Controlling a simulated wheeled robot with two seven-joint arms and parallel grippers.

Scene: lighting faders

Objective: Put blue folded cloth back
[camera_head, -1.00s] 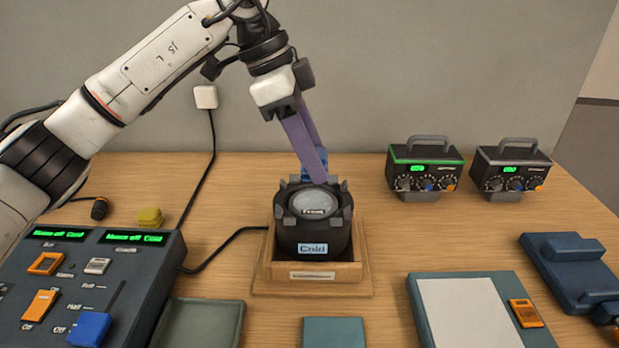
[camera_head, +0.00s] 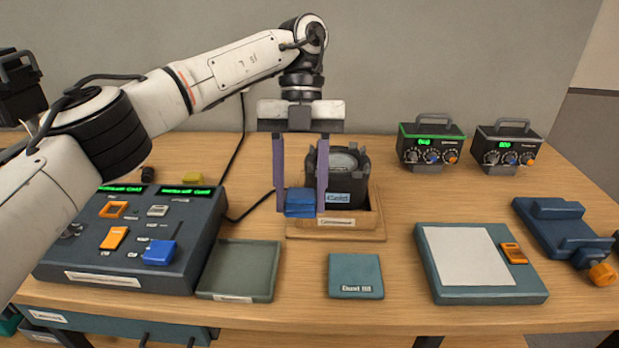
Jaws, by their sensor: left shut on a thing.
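The blue folded cloth (camera_head: 301,203) is between the two purple fingers of my left gripper (camera_head: 300,206), which is shut on it. It is held in front of the left part of the black lamp (camera_head: 341,190) and its wooden stand (camera_head: 365,226). A flat teal pad (camera_head: 355,275) with a printed label lies on the table in front of the stand. A shallow grey-green tray (camera_head: 240,262) lies to the left of that pad. The cloth looks to be above the table; the exact height is hard to tell. My right gripper is not in view.
A control desk (camera_head: 100,255) with faders stands at the left. A teal board with a white sheet (camera_head: 465,258) and an orange clip lies to the right, beside a dark blue holder (camera_head: 560,230). Two small meter boxes (camera_head: 430,146) stand at the back right. Bare table surrounds the pad.

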